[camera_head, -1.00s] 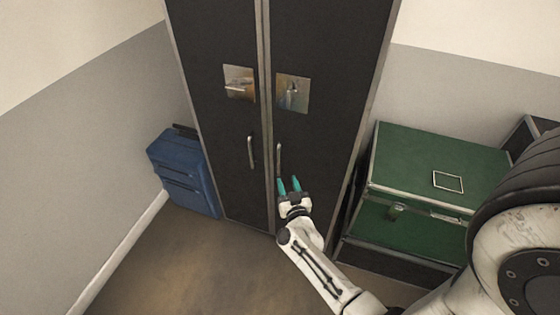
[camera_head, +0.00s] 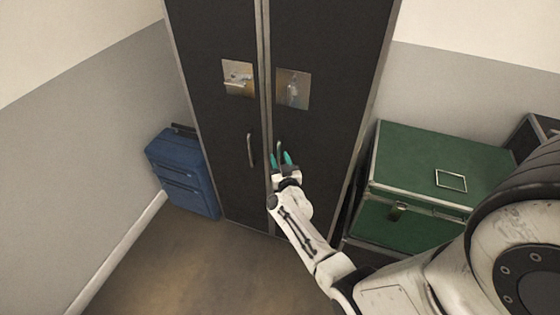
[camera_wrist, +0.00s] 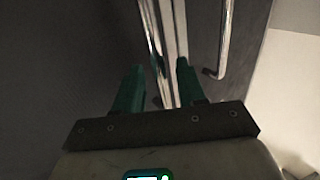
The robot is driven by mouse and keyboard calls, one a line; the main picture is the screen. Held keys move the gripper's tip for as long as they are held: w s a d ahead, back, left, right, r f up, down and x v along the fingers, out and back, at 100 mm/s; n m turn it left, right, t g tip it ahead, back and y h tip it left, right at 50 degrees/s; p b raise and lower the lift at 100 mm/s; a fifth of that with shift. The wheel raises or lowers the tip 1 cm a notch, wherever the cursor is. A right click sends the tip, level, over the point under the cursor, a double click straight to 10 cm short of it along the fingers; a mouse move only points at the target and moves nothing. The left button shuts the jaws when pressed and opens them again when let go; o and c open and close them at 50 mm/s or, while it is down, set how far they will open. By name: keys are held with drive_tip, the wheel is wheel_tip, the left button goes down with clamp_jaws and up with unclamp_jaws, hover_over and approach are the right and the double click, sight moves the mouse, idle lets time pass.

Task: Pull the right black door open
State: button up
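The right black door (camera_head: 325,80) of the tall cabinet is closed beside the left black door (camera_head: 215,120). Its upright metal handle (camera_head: 278,148) is partly hidden by my gripper (camera_head: 281,158) in the head view. My gripper's two teal fingers are apart, one on each side of the handle's lower part. In the wrist view, my gripper (camera_wrist: 157,80) is open, with a thin bright bar, seemingly this handle, and the metal door edges (camera_wrist: 177,40) showing between the fingers. I cannot tell whether the fingers touch the handle.
The left door's handle (camera_head: 250,150) is close by, and it also shows in the wrist view (camera_wrist: 224,45). A blue suitcase (camera_head: 182,172) stands left of the cabinet. Green cases (camera_head: 430,165) are stacked on the right, near my arm. The floor in front (camera_head: 190,265) is clear.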

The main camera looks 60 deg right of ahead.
drive_tip(key=shift+c, duration=0.5)
clamp_jaws()
drive_tip(key=shift+a, duration=0.2)
